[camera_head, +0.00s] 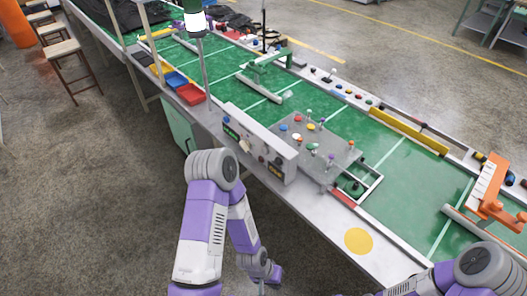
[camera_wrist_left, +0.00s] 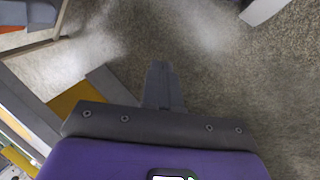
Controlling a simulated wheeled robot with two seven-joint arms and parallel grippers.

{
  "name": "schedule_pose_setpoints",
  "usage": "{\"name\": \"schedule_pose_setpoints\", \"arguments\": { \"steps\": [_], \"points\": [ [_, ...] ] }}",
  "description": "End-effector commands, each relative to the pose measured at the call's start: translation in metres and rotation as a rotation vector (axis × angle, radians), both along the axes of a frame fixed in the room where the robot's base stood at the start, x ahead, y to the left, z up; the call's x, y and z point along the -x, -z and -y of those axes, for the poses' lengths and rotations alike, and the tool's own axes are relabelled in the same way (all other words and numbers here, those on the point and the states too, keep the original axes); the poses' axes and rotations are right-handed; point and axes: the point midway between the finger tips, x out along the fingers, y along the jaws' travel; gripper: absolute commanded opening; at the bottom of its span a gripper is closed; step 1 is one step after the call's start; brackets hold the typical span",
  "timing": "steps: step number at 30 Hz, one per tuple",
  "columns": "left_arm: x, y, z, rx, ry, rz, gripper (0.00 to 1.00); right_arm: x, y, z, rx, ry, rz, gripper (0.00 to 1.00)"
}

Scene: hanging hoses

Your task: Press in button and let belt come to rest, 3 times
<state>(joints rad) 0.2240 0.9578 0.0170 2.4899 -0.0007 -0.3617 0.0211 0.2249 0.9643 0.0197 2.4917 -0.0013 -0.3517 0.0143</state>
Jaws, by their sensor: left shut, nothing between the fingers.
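The green belt (camera_head: 405,199) runs diagonally along the long table, with pale cross stripes. A grey control box (camera_head: 257,143) with a small green display, knobs and buttons stands at its near edge. Beside it, a grey plate (camera_head: 325,155) carries several coloured round buttons and knobs. I cannot tell which button is meant. My left gripper (camera_wrist_left: 162,75) is shut and empty in the left wrist view, over the concrete floor. In the head view my left arm hangs low in front of the table, apart from the buttons. My right gripper is out of view.
An orange stand with a white keyed top (camera_head: 485,187) is at the right. A red tray (camera_head: 191,94) and blue tray (camera_head: 175,80) sit at the near edge. A yellow disc (camera_head: 359,241) marks the near rim. Stools (camera_head: 65,53) stand at left. Floor before the table is clear.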

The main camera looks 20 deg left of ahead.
Motion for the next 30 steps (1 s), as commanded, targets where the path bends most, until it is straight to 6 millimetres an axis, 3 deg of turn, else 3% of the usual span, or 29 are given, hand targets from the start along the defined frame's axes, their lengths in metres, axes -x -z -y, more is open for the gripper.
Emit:
{"name": "schedule_pose_setpoints", "arguments": {
  "steps": [4, 8, 12, 15, 19, 24, 30],
  "points": [
    [-0.042, 0.008, -0.023, -0.048, -0.113, 0.119, 0.00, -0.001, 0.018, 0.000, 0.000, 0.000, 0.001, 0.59],
    [-0.109, 0.003, -0.067, -0.110, -0.312, 0.332, 0.00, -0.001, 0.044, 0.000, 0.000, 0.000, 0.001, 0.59],
    [-0.179, -0.031, -0.127, -0.148, -0.561, 0.619, 0.00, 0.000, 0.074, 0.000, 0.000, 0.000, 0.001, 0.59],
    [-0.215, -0.069, -0.171, -0.149, -0.726, 0.829, 0.00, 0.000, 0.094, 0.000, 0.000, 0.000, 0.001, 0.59],
    [-0.238, -0.121, -0.217, -0.126, -0.896, 1.067, 0.00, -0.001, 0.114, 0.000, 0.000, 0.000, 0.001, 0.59],
    [-0.244, -0.170, -0.252, -0.089, -1.019, 1.266, 0.00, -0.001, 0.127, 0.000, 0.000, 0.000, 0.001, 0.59],
    [-0.244, -0.188, -0.263, -0.073, -1.058, 1.331, 0.00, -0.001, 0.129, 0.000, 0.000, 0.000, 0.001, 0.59]
  ]
}}
